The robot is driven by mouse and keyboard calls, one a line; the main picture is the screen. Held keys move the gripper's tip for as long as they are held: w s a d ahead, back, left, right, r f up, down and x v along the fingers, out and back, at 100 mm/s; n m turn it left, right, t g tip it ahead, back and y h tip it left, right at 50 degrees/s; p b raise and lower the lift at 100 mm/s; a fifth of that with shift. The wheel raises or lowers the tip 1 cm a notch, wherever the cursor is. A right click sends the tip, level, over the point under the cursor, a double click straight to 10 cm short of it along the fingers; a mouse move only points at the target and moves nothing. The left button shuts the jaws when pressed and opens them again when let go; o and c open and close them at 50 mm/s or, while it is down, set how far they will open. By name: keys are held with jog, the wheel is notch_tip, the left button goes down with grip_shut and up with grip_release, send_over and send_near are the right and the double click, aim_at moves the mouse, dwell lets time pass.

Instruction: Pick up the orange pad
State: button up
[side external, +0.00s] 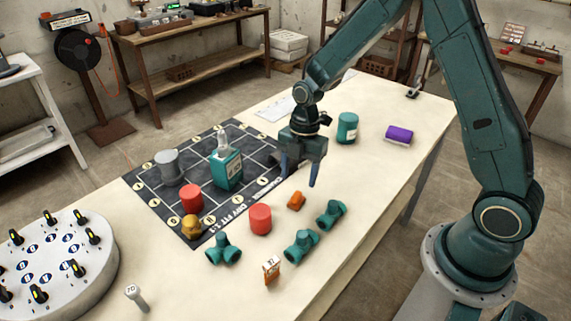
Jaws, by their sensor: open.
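A small orange block (297,200), which looks like the orange pad, lies on the pale table just right of the dark mat. My gripper (299,174) points down above and slightly behind it in the side view. Its two blue fingers are apart with nothing between them. The block looks clear of the fingers, though the exact height gap is hard to judge. A second orange item, an upright tag or small box with a white label (271,268), stands nearer the table's front edge.
Teal pipe fittings (331,213) and a red cylinder (260,219) stand close to the block. The mat (255,140) holds a teal bottle (227,169), grey part (168,167) and others.

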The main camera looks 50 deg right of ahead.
aim_at(297, 194)
jog(key=shift+a+f, duration=0.15)
jog(key=shift+f, duration=0.75)
jog(key=shift+s+a+f, duration=0.1)
jog(key=shift+a+f, duration=0.15)
jog(key=shift+f, duration=1.05)
jog(key=shift+s+a+f, duration=0.1)
jog(key=shift+a+f, duration=0.1)
jog(key=shift+f, duration=1.05)
jog(key=c, duration=1.1)
